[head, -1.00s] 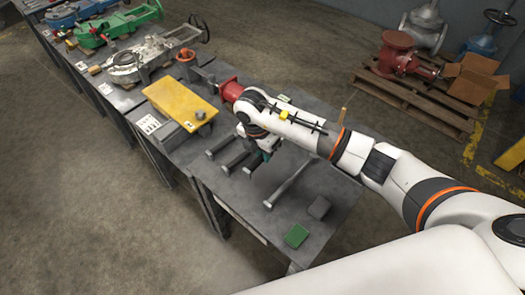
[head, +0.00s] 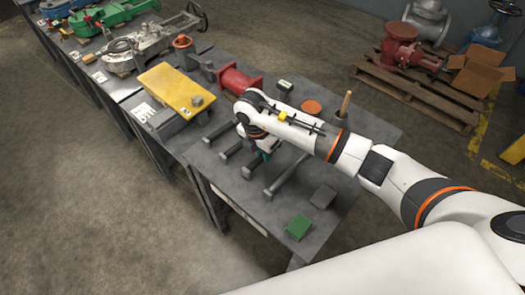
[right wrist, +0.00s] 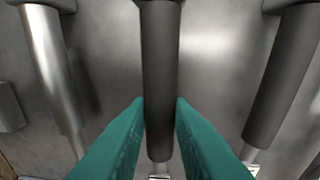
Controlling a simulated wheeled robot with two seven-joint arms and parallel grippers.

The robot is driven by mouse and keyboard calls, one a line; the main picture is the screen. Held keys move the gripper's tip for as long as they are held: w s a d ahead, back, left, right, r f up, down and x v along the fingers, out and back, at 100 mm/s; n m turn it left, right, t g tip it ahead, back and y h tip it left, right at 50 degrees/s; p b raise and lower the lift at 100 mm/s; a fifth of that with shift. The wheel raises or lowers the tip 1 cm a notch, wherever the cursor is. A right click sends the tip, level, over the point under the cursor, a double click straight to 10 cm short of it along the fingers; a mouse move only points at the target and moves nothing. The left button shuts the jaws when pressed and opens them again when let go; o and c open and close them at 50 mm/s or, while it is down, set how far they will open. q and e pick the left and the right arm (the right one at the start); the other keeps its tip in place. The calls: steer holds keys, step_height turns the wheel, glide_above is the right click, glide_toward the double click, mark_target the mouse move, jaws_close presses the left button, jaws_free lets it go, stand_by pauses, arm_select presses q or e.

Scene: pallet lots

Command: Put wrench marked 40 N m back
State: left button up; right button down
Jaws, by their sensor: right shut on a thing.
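Several dark-handled wrenches lie side by side on the grey table (head: 335,222). In the right wrist view, the middle wrench (right wrist: 160,65) runs between the teal fingers of my right gripper (right wrist: 160,125), which is shut on its dark handle. Another wrench (right wrist: 45,65) lies to the left and one (right wrist: 285,75) to the right, both clear of the fingers. In the head view, my right gripper (head: 262,155) is low over the wrench row, partly hidden by its own arm. No 40 N m marking is legible. My left gripper is not in view.
A green block (head: 299,227) and a grey block (head: 323,196) lie near the front right. A yellow plate (head: 178,88), red cylinder (head: 240,82) and orange disc (head: 311,106) are farther back. A pallet (head: 415,95) with valves stands on the floor beyond.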

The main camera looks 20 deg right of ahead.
steer(key=shift+f+b, duration=0.3)
steer(key=shift+f, duration=0.15)
stand_by(0.4)
steer(key=c, duration=1.2)
jaws_free()
steer(key=shift+r, duration=0.1)
step_height(320, 180, up, 12)
steer(key=a, duration=0.1)
steer(key=shift+a, duration=0.3)
